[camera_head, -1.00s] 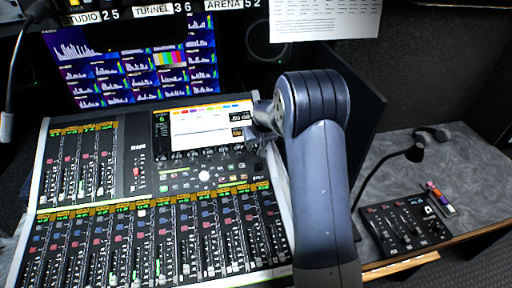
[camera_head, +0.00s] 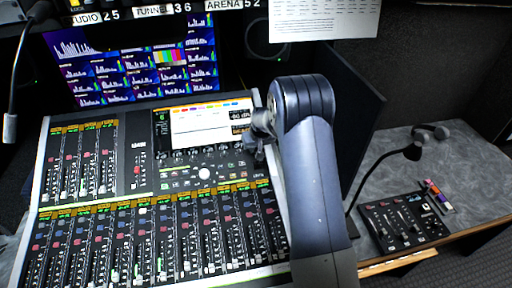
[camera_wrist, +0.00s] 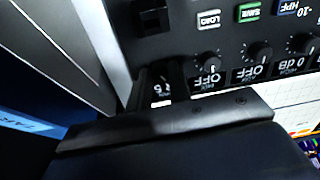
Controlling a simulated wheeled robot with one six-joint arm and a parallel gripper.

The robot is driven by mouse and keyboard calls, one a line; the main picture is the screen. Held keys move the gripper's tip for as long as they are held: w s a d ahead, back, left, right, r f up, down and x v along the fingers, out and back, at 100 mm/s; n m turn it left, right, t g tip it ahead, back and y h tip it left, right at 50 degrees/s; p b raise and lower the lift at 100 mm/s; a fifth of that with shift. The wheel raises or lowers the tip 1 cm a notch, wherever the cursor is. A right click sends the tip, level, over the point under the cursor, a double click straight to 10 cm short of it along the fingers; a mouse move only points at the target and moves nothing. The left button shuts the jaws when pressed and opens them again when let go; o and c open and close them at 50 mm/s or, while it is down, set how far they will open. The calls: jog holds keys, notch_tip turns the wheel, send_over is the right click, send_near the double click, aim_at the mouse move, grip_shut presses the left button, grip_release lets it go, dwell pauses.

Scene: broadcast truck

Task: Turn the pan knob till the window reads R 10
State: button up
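The mixing console (camera_head: 125,185) stands tilted up at left, with a row of small knobs below its screen (camera_head: 200,125). My gripper (camera_head: 256,146) is at the right end of that row, close to the panel. In the wrist view the panel appears upside down, with knobs (camera_wrist: 208,62) and windows reading OFF, OFF and 0 dB. One more window (camera_wrist: 162,88) is partly covered by the dark gripper parts (camera_wrist: 165,120); a digit like 6 or 9 shows. I cannot make out the pan knob or whether the fingers are on it.
A dark monitor (camera_head: 360,130) stands behind my arm. A small control box (camera_head: 405,222) with a gooseneck microphone (camera_head: 410,153) sits on the grey desk at right. Another microphone (camera_head: 10,128) hangs at far left. The console's faders fill the area below the knobs.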

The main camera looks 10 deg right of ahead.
grip_shut()
jog(key=shift+f+m+b, duration=0.1)
jog(key=shift+m+b, duration=0.2)
jog(key=shift+b, duration=0.2)
jog(key=shift+m+b, duration=0.8)
jog(key=shift+b, duration=0.2)
jog(key=shift+m+b, duration=1.15)
jog(key=shift+m, duration=0.55)
jog(key=o, duration=0.5)
grip_release()
